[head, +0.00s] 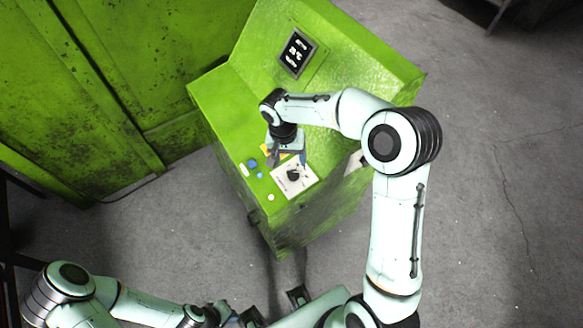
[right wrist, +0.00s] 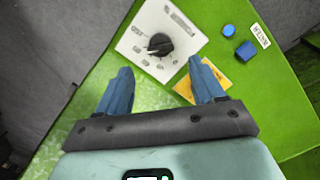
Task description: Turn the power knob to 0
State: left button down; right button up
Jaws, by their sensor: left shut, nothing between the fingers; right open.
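The power knob (right wrist: 158,45) is a black round dial on a white printed plate (right wrist: 130,42), set in the green console. In the head view the knob (head: 293,176) sits on the console's lower ledge. The print is too small to read and I cannot tell which mark the knob points at. My right gripper (right wrist: 160,68) is open, its two blue fingers spread, with nothing between them. It hangs above the ledge beside the plate, apart from the knob. My left gripper (head: 243,317) is shut and empty at the bottom edge, away from the console, partly cut off.
A yellow label (right wrist: 205,82) is partly behind a finger. A dark display (head: 297,53) is on the sloped panel. Grey floor (head: 490,190) is clear at right.

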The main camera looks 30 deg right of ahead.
aim_at(293, 171)
jog(key=f, duration=0.6)
jog(key=shift+s+d, duration=0.2)
jog(key=shift+d, duration=0.1)
jog(key=c, duration=1.1)
